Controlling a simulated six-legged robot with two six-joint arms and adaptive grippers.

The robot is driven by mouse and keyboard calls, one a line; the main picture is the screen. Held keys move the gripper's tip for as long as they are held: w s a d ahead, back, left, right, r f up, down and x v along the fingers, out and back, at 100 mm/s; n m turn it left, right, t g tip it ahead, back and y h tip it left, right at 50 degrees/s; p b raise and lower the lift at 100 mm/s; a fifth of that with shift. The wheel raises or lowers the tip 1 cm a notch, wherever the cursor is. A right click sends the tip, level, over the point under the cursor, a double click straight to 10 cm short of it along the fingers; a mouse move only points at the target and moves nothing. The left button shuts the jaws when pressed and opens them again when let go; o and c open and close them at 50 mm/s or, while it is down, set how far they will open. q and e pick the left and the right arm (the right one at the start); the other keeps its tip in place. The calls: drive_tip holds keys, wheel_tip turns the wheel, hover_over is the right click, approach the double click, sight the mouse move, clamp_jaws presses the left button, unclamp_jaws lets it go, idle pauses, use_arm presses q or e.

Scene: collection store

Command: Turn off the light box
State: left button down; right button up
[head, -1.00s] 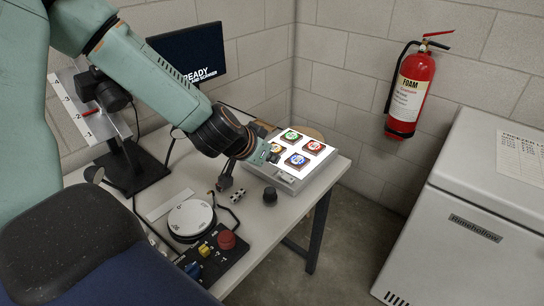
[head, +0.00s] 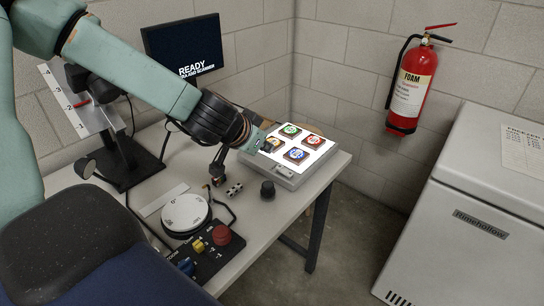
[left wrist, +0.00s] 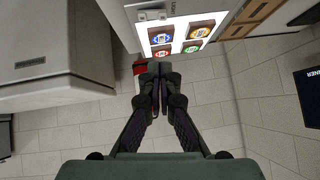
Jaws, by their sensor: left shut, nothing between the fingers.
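The light box (head: 318,166) lies at the right end of the table, its white top glowing. Several framed coloured pieces lie on it: green, red, blue and yellow-brown. The left wrist view shows the light box (left wrist: 184,52) upside down, with a small pale fitting (left wrist: 152,15) on its grey edge. My left gripper (head: 260,142) is at the left edge of the light box in the head view, partly covering it. In the left wrist view its black fingers (left wrist: 158,72) are closed together and empty, apart from the fitting. Touch with the box cannot be told. My right gripper is not seen.
A black knob (head: 268,189) stands before the light box. A white round dial (head: 186,211) and a control box with a red button (head: 222,234) are nearer. A monitor (head: 184,50) stands behind. A fire extinguisher (head: 410,90) hangs on the wall; a grey freezer (head: 470,200) stands right.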

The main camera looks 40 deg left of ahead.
use_arm(q)
drive_tip(key=b+x, duration=0.4)
drive_tip(key=b, duration=0.6)
hover_over(282, 168)
drive_tip(key=s, duration=0.2)
drive_tip(key=f, duration=0.5)
drive_tip(key=shift+s+d+f, duration=0.2)
drive_tip(key=shift+d+f, duration=0.05)
drive_tip(key=shift+f, duration=0.15)
drive_tip(key=shift+a+f+b, duration=0.15)
drive_tip(key=shift+f+b, duration=0.65)
drive_tip(key=shift+f, duration=0.3)
drive_tip(key=shift+a+f+h, duration=0.25)
drive_tip(key=shift+f+h, duration=0.05)
drive_tip(key=shift+d, duration=0.1)
